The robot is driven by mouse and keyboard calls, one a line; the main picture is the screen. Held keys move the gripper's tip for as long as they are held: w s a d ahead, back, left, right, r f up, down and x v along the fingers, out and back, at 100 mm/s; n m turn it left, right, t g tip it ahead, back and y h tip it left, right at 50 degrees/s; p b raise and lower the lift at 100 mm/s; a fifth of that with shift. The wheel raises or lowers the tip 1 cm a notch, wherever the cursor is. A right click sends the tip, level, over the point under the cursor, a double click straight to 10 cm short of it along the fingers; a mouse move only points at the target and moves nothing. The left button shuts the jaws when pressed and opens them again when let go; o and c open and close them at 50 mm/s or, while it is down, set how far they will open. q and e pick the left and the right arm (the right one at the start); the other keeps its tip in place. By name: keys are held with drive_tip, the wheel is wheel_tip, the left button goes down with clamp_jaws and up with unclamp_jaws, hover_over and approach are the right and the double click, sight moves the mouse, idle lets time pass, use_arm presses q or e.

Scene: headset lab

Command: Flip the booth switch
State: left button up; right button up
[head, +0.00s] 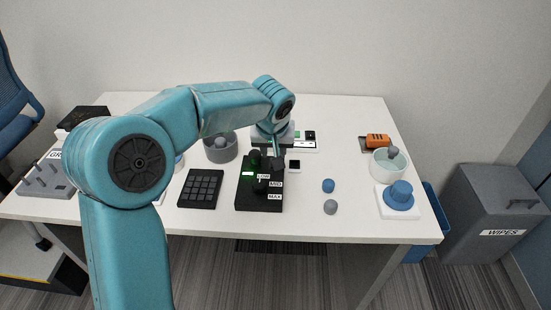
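A black control box (247,199) sits on the white table, with a lit green mark and labels LOW, MID and MAX. Dark knob-like parts stand on it. I cannot tell for sure which part is the booth switch. My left arm reaches over the table from the left, and my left gripper (277,152) points down at the box's far right edge. Its fingers are small and partly hidden, so contact and opening are unclear. My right gripper is out of view.
A black keypad (201,188) lies left of the box, with a grey bowl (221,148) behind it. A pale bowl (377,165), a blue dome on a white plate (399,208) and an orange item (377,141) are farther right.

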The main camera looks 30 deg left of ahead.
use_arm(q)
drive_tip(key=x, duration=0.5)
drive_tip(key=shift+w+f, duration=0.15)
drive_tip(key=shift+f, duration=0.15)
clamp_jaws()
drive_tip(key=g+p, duration=0.1)
drive_tip(key=p, duration=0.3)
drive_tip(key=r+g+h+p, duration=0.1)
drive_tip(key=p, duration=0.3)
drive_tip(key=shift+w+a, duration=0.25)
drive_tip(key=shift+w, duration=0.1)
drive_tip(key=shift+f+g+h+p, duration=0.3)
drive_tip(key=shift+f+p, duration=0.05)
drive_tip(key=shift+p, duration=0.15)
unclamp_jaws()
drive_tip(key=shift+w, duration=0.1)
